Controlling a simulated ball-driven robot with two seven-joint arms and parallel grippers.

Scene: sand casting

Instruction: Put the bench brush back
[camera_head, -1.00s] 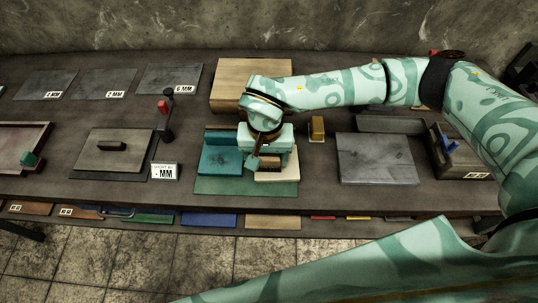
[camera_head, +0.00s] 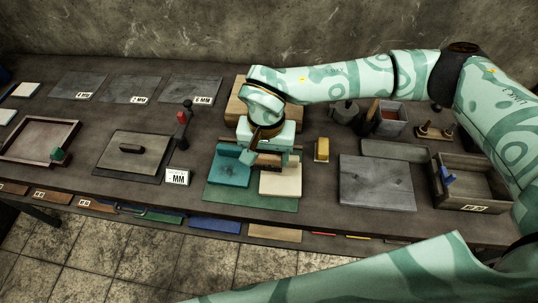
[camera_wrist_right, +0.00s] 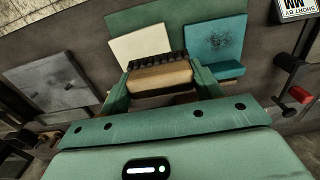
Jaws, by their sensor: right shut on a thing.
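The bench brush (camera_wrist_right: 160,75) has a pale wooden body and dark bristles. In the right wrist view it sits between the fingers of my right gripper (camera_wrist_right: 160,88), which is shut on it. In the head view my right gripper (camera_head: 267,160) is above the back part of the green mat (camera_head: 245,201), by the teal block (camera_head: 231,172) and the cream block (camera_head: 281,181). The brush is mostly hidden by the gripper there. I cannot tell whether the brush touches anything below. My left gripper is not in view.
A yellow block (camera_head: 321,150) stands right of the gripper. A grey slab (camera_head: 377,183) and a wooden box (camera_head: 472,190) with a blue item lie farther right. A dark upright tool (camera_head: 183,127) and a "- MM" sign (camera_head: 177,177) stand left. Containers and tools stand behind.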

